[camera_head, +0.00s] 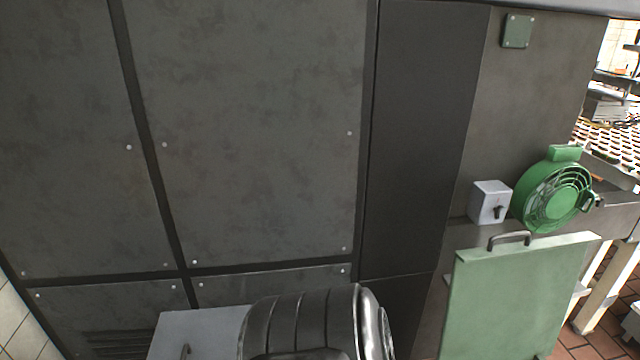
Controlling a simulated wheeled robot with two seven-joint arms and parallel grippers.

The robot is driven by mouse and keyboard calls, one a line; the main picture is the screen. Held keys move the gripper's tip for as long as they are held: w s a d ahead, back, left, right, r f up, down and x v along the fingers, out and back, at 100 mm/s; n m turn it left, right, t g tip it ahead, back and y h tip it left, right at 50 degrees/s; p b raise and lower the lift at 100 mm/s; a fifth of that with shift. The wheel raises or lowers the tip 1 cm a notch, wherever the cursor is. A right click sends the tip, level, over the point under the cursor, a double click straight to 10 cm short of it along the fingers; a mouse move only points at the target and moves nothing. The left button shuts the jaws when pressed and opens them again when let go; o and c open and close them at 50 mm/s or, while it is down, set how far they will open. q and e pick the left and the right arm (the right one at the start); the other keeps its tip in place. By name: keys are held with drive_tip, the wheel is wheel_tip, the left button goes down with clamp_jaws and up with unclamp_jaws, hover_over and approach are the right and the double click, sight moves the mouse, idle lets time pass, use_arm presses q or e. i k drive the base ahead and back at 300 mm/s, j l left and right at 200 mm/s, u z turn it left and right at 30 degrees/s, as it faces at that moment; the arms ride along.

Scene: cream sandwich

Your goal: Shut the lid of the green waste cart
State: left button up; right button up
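A flat pale green panel (515,295) with a dark handle (509,239) on its top edge stands near upright at the lower right. It looks like part of the green waste cart, but I cannot tell for sure whether it is the lid. Its lower end runs out of the picture, and no cart body can be made out. Neither of my grippers shows in this view.
A grey box (490,202) and a round green fan (553,195) sit behind the green panel. Dark panelled walls (250,130) fill the left and middle. A pale grey panel (200,328) and a dark ribbed rounded shape (305,322) are at the bottom. Brown tiled floor (590,345) shows at right.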

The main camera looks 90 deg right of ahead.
sight(511, 301)
drive_tip(key=z, duration=3.65)
drive_tip(key=k+z, duration=0.15)
drive_tip(key=z, duration=0.3)
drive_tip(key=k+l+z, duration=0.2)
